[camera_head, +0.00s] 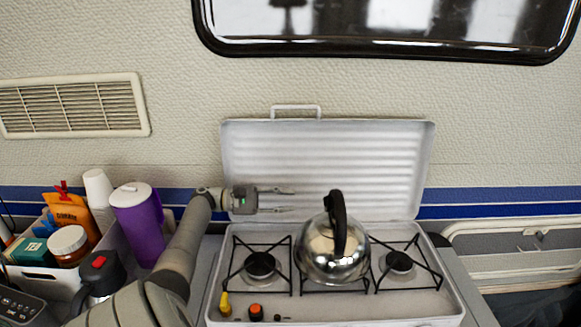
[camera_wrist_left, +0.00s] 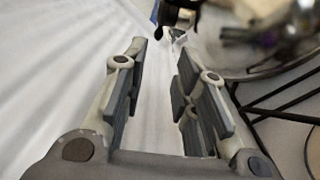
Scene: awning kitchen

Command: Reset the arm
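My left arm (camera_head: 180,262) reaches up from the bottom left in the head view. My left gripper (camera_head: 293,201) points right, above the left rear of the stove and in front of its raised lid. Its two fingers are parted with nothing between them. The left wrist view also shows the open, empty fingers (camera_wrist_left: 158,100). A steel kettle (camera_head: 333,252) with a black handle stands on the stove, right of the fingertips and apart from them. My right gripper shows in neither view.
The white stove (camera_head: 340,310) has black pot supports and its ribbed lid (camera_head: 370,160) stands upright behind. A purple cup (camera_head: 140,225) and a bin (camera_head: 45,278) of jars and packets stand left, close to my arm. A window is above.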

